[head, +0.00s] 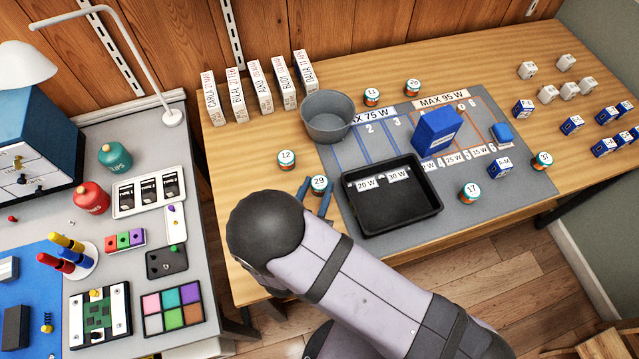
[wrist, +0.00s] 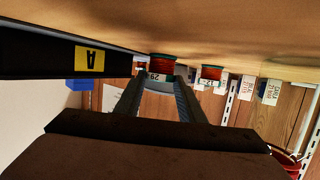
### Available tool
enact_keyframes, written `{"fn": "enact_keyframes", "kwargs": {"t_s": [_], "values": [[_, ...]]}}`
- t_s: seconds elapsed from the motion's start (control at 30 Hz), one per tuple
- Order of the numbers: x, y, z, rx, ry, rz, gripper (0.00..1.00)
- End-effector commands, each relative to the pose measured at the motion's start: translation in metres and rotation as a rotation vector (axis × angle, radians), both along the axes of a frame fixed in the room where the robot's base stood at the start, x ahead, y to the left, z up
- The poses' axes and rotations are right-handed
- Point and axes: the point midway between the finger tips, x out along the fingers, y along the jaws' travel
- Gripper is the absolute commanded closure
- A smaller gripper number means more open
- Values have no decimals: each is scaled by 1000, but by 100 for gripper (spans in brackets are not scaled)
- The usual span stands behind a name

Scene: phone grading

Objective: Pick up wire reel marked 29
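The wire reel marked 29 (head: 319,183) stands upright on the wooden table, left of the black tray. It has a white top label, and it also shows in the wrist view (wrist: 162,64) as an orange-red coil with a teal-and-white band reading 29. My gripper (head: 316,194) is low at the reel, with its two blue-grey fingers apart. In the wrist view, the gripper (wrist: 160,82) has a finger on either side of the reel near the tips. Whether either finger touches it I cannot tell. The gripper looks open.
The reel marked 12 (head: 287,159) stands just behind. The black tray (head: 391,231) is close on the right and shows dark in the wrist view with a yellow A label. A grey bucket (head: 328,128) stands farther back. Bare table lies left of the reel.

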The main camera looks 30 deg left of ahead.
Motion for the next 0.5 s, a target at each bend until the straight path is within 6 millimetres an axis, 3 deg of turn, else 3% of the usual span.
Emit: {"fn": "enact_keyframes", "kwargs": {"t_s": [0.5], "values": [[0,0,6,1,0,0,86]]}}
